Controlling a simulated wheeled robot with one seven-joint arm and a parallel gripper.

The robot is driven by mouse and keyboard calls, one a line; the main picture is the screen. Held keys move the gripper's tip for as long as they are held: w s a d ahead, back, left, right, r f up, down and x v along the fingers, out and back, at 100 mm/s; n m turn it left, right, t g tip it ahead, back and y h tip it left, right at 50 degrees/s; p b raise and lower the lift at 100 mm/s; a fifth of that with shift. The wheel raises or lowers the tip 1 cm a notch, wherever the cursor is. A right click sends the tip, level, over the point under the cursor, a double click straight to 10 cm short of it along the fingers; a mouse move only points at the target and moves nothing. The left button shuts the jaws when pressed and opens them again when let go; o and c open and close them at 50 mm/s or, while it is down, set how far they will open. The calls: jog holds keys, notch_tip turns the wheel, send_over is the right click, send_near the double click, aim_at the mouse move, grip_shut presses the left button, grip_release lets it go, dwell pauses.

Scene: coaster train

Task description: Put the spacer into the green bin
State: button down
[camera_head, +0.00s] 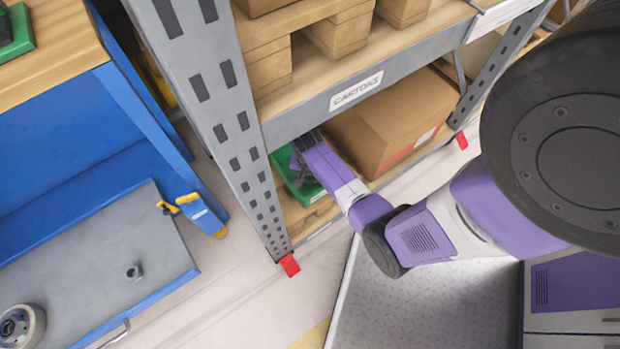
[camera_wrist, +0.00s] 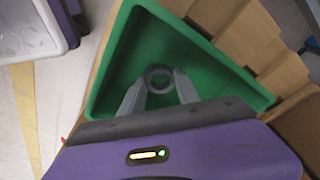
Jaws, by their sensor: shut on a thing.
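The spacer (camera_wrist: 159,69), a small grey ring, sits between the fingertips of my gripper (camera_wrist: 160,82) in the wrist view. The gripper is shut on it. Behind and around it is the inside of the green bin (camera_wrist: 112,62), whose floor looks bare where I can see it. In the head view the green bin (camera_head: 308,196) stands on the lower shelf of the rack, left of a cardboard box. My gripper (camera_head: 300,172) reaches over the bin there. The spacer cannot be made out in that view. The gap between spacer and bin floor is hard to judge.
The grey rack upright (camera_head: 232,110) stands just left of the bin, and the shelf beam with the label (camera_head: 356,90) runs above it. A cardboard box (camera_head: 392,128) is close on the right. A blue cart (camera_head: 100,265) at left carries a small metal piece (camera_head: 133,271) and a tape roll (camera_head: 20,327).

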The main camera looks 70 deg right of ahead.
jog(key=shift+f, duration=0.8)
jog(key=shift+f, duration=0.1)
jog(key=c, duration=0.9)
grip_release()
